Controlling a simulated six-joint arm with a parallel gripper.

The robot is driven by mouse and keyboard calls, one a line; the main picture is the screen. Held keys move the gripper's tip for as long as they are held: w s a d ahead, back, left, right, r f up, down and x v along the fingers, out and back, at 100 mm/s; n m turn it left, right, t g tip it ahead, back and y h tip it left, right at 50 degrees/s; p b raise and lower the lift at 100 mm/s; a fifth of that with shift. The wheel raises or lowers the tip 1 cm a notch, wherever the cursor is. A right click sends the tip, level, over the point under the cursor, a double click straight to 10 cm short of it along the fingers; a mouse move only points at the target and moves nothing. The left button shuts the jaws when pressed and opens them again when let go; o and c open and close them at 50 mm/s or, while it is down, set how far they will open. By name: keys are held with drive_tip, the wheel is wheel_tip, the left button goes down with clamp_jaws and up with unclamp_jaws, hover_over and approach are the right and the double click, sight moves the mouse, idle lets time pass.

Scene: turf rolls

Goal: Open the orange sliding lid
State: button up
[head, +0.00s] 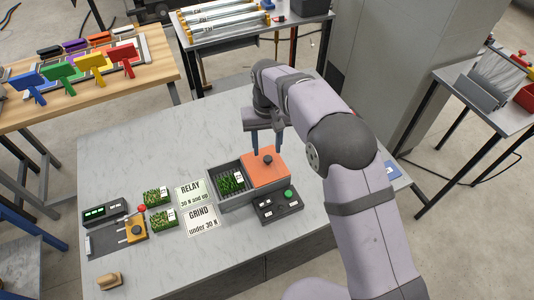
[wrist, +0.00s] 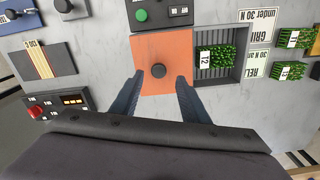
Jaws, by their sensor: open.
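The orange sliding lid (head: 267,173) covers the right part of a grey box (head: 214,193). It has a dark round knob (head: 267,160) at its middle. The left part of the box is uncovered and holds a green turf roll (head: 232,182) with a white tag. In the wrist view the orange lid (wrist: 166,50) lies ahead, with its knob (wrist: 158,70) between the line of my fingers. My gripper (head: 267,152) is open above the lid, its two blue fingers apart on either side of the knob. I cannot tell whether the fingertips touch the lid.
A dark button box (head: 278,207) with a green button stands in front of the lid. Two turf pieces (head: 157,196) and the RELAY (head: 191,194) and GRIND (head: 202,221) signs lie to the left. A device with a display (head: 104,211) is farther left. The table's back left is clear.

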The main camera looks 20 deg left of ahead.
sight(267, 158)
drive_tip(key=shift+r+b, duration=0.3)
drive_tip(key=shift+r, duration=1.3)
drive_tip(key=s+d+r+m, duration=0.1)
drive_tip(key=s+d+m, duration=0.1)
drive_tip(key=d, duration=0.9)
drive_tip(key=s+d+r+m, duration=0.1)
drive_tip(key=s+d, duration=0.1)
drive_tip(key=d, duration=1)
drive_tip(key=s+d+f+m, duration=0.3)
drive_tip(key=s+d+f, duration=0.1)
drive_tip(key=s+d, duration=0.8)
drive_tip(key=s, duration=0.3)
drive_tip(key=shift+s+f, duration=0.15)
drive_tip(key=shift+f, duration=0.05)
